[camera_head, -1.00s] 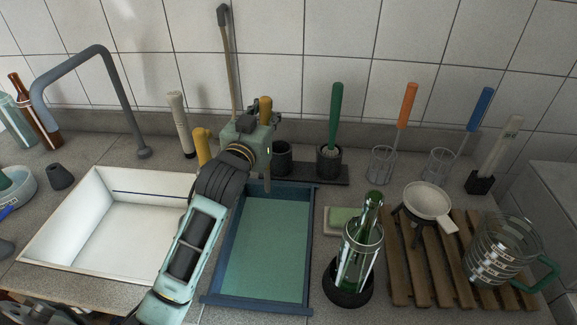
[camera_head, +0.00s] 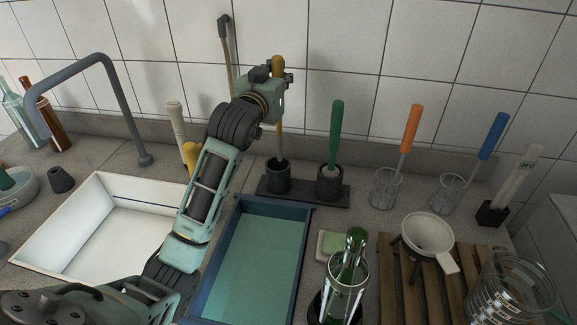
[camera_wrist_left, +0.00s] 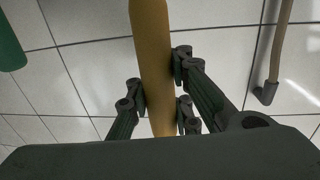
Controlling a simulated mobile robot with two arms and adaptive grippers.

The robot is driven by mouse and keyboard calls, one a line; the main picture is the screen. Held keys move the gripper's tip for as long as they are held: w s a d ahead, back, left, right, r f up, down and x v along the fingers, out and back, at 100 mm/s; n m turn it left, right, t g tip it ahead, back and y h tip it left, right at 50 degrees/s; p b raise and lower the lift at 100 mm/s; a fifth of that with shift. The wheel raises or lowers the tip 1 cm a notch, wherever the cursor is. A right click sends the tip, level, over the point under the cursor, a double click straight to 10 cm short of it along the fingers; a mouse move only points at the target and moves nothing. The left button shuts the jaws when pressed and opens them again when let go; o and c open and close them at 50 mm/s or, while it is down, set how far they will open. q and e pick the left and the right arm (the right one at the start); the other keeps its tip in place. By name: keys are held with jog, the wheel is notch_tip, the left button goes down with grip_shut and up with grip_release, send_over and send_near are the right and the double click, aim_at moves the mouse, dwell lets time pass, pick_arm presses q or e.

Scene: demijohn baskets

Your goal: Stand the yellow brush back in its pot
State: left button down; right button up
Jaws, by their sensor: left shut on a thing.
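The yellow brush (camera_head: 279,118) is upright, its yellow handle high up and its thin grey shaft running down. Its lower end meets the mouth of the left dark pot (camera_head: 277,180) and looks to be inside it; its bristles are hidden. My left gripper (camera_head: 279,77) is shut on the upper handle, well above the pot. In the left wrist view the yellow handle (camera_wrist_left: 153,60) passes between the fingers. The green brush (camera_head: 336,135) stands in the neighbouring dark pot (camera_head: 329,184) on the same dark base. My right gripper is not in view.
Orange (camera_head: 411,128) and blue (camera_head: 491,137) brushes stand in clear holders to the right. A blue tray (camera_head: 303,250) lies in front of the pots, near a green bottle (camera_head: 352,250). A long brown stick (camera_head: 228,60) leans on the tiled wall behind.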

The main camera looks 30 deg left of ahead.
pick_arm(q)
jog(key=f, duration=0.4)
jog(key=s+f+p, duration=0.1)
jog(key=f, duration=0.1)
jog(key=shift+a, duration=0.3)
notch_tip(320, 180, down, 4)
jog(key=shift+w+d+r, duration=0.1)
jog(key=shift+w+r, duration=0.05)
jog(key=shift+r, duration=0.1)
jog(key=c, duration=1.6)
grip_release()
jog(key=shift+c, duration=0.2)
jog(key=shift+o, duration=0.4)
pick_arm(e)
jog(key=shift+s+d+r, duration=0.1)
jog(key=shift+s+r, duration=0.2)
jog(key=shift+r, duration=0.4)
pick_arm(q)
jog(key=shift+r, duration=0.1)
